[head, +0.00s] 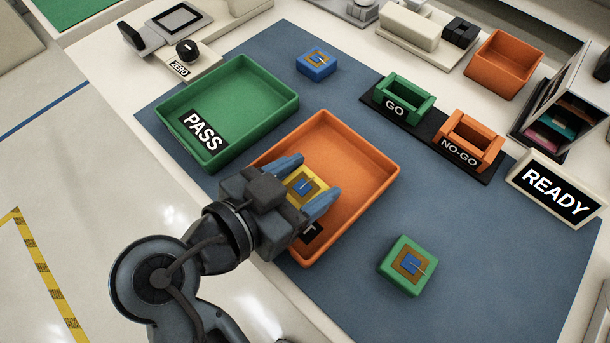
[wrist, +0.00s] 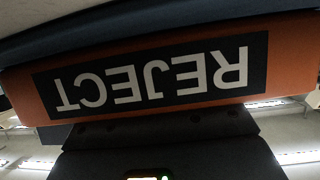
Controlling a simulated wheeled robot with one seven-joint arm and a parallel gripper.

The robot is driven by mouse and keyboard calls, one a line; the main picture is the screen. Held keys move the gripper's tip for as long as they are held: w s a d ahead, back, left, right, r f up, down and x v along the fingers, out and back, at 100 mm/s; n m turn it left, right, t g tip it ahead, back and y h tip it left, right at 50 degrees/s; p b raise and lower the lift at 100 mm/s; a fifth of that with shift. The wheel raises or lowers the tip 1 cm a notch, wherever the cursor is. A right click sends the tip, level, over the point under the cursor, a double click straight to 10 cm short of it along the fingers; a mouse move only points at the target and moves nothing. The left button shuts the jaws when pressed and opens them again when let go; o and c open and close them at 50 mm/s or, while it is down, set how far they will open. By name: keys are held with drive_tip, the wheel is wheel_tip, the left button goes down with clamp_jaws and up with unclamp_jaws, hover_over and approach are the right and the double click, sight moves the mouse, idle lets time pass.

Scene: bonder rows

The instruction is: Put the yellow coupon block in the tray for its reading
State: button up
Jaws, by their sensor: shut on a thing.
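The yellow coupon block (head: 296,197), with a brown and blue square on top, is between the blue fingers of my gripper (head: 305,186). My gripper is shut on it, over the orange tray (head: 362,190). I cannot tell if the block touches the tray floor. The tray's label is mostly covered by my gripper in the head view. In the wrist view the orange tray wall (wrist: 285,55) carries the label REJECT, upside down. The green tray (head: 245,95) marked PASS is empty, to the upper left. A display (head: 556,192) at the right reads READY.
A blue block (head: 316,64) lies behind the trays and a green block (head: 408,265) lies right of the orange tray. The GO (head: 404,98) and NO-GO (head: 470,140) fixtures stand on a black base. An orange bin (head: 503,63) is at the back.

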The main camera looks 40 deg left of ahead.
drive_tip(key=shift+f, duration=0.1)
drive_tip(key=o, duration=1.2)
drive_tip(key=shift+r, duration=0.25)
drive_tip(key=v, duration=1.2)
drive_tip(key=shift+f+b, duration=0.1)
drive_tip(key=shift+b, duration=0.3)
